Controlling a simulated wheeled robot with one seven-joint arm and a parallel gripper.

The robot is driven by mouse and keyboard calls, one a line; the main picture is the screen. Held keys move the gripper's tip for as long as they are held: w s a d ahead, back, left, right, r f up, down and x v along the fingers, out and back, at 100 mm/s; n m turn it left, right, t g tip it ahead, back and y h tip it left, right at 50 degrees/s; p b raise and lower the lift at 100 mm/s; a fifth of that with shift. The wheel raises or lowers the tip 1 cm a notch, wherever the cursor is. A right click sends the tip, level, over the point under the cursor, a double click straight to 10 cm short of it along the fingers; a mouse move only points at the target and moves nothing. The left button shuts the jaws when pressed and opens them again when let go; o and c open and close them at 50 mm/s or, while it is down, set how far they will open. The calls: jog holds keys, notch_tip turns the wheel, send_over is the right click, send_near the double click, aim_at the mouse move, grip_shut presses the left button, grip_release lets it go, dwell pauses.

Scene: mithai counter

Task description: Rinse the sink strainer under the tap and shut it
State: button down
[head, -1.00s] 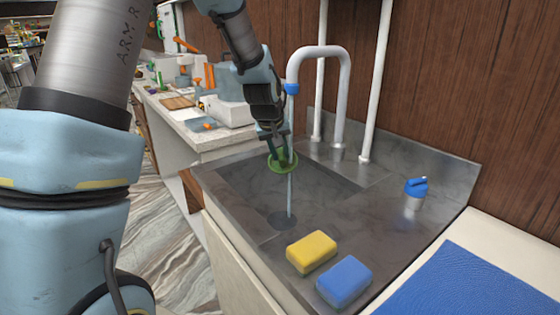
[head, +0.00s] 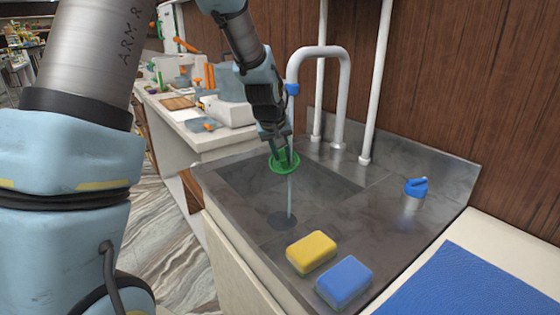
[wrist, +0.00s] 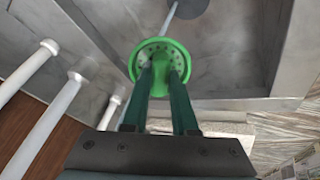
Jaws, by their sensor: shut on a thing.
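My gripper (head: 283,152) is shut on the green sink strainer (head: 284,165) and holds it above the basin, below the tap's outlet. In the wrist view the strainer (wrist: 160,50) shows as a round, perforated green dish between my two dark green fingers. The curved white tap (head: 345,85) has a blue outlet end (head: 292,89). A thin stream of water (head: 290,195) runs below the strainer to the dark drain (head: 281,221); my gripper hides part of its upper course. A blue-topped tap lever (head: 416,187) on a short grey post stands right of the basin.
A yellow sponge (head: 311,252) and a blue sponge (head: 344,282) lie on the sink's front ledge. A blue mat (head: 470,285) covers the counter at right. White pipes (head: 377,80) rise behind the sink. A cluttered counter (head: 185,115) stands beyond it.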

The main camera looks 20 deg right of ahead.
jog(key=s+a+b, duration=0.1)
jog(key=s+a, duration=0.4)
jog(key=s, duration=0.1)
jog(key=shift+a, duration=0.15)
dwell(0.6)
dwell(0.9)
jog(key=s+a+r+p, duration=0.1)
jog(key=s+a+r, duration=0.2)
jog(key=r, duration=0.1)
jog(key=shift+s+a+p, duration=0.15)
jog(key=shift+s+p, duration=0.2)
jog(key=shift+s, duration=0.05)
dwell(0.4)
dwell(0.5)
